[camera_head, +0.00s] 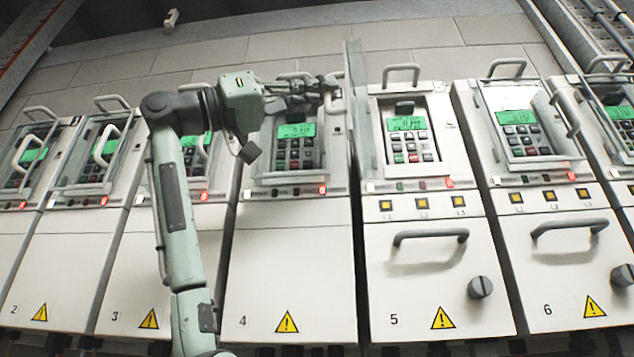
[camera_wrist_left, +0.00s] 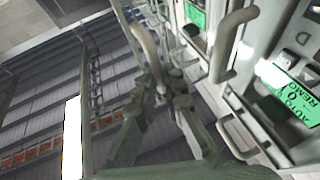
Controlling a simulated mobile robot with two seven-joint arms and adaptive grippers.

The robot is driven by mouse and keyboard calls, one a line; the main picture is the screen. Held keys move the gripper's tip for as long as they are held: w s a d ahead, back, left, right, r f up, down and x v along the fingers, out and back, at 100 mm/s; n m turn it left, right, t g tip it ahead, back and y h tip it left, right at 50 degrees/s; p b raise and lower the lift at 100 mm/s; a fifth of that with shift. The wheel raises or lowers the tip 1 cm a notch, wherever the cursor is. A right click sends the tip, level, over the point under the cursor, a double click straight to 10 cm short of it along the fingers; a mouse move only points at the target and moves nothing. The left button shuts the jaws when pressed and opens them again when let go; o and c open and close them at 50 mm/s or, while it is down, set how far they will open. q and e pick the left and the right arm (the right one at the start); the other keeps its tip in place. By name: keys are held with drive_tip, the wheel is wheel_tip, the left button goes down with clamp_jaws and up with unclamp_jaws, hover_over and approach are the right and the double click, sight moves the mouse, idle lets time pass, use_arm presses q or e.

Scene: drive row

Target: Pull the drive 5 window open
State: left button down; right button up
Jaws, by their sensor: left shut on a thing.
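The drive 5 window (camera_head: 354,110) stands swung out on the left side of its panel, seen nearly edge-on. Drive 5's green display (camera_head: 405,123) and keypad are uncovered. My left gripper (camera_head: 326,88) comes in from the left in front of the drive 4 panel and is shut on the drive 5 window handle (camera_head: 336,103), on the window's left face. In the left wrist view, the fingers (camera_wrist_left: 164,88) close around the lower end of a pale bar handle (camera_wrist_left: 148,48). The fingers partly hide the handle. My right gripper is not in view.
Drive 4 (camera_head: 286,265) stands left of drive 5, drive 6 (camera_head: 557,265) right, its window (camera_head: 525,115) over its keypad. Drive 5's lower door has a grey bar handle (camera_head: 430,236) and a round knob (camera_head: 480,287). My arm crosses in front of drive 3.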

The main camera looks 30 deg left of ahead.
use_arm(q)
drive_tip(key=c, duration=2)
unclamp_jaws()
drive_tip(key=shift+w, duration=0.25)
drive_tip(key=o, duration=0.4)
drive_tip(key=shift+w+d, duration=0.15)
drive_tip(key=shift+w, duration=0.15)
drive_tip(key=shift+s, duration=0.25)
drive_tip(key=v, duration=1.2)
drive_tip(key=shift+r, duration=0.1)
